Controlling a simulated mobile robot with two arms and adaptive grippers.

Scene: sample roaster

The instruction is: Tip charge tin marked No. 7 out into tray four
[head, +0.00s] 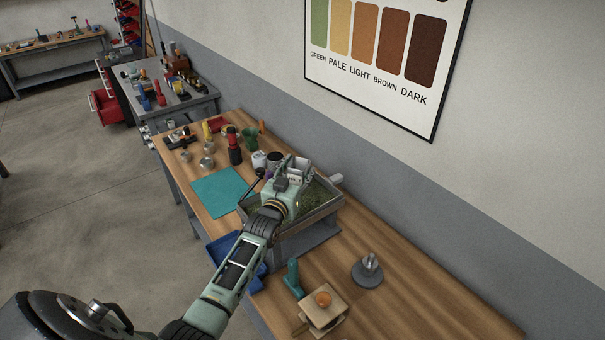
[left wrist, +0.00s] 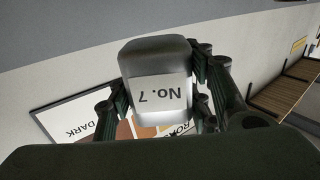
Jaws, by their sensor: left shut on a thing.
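My left gripper (head: 292,168) is shut on a grey metal tin with a white label. The label reads "No. 7" on the tin (left wrist: 157,80) in the left wrist view, upside down in that picture, with the fingers on either side. In the head view the tin (head: 298,172) is over a grey-rimmed tray (head: 315,217) that has green matter in it. I cannot read a number on the tray. The tin's mouth and how far it is tilted are hard to tell. My right gripper is not in view.
A teal mat (head: 217,192), several small tins and a red-and-black bottle (head: 234,148) stand on the bench to the left. A blue bin (head: 222,247) is at the front edge. A wooden block with an orange ball (head: 323,299) and a grey weight (head: 368,270) stand to the right.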

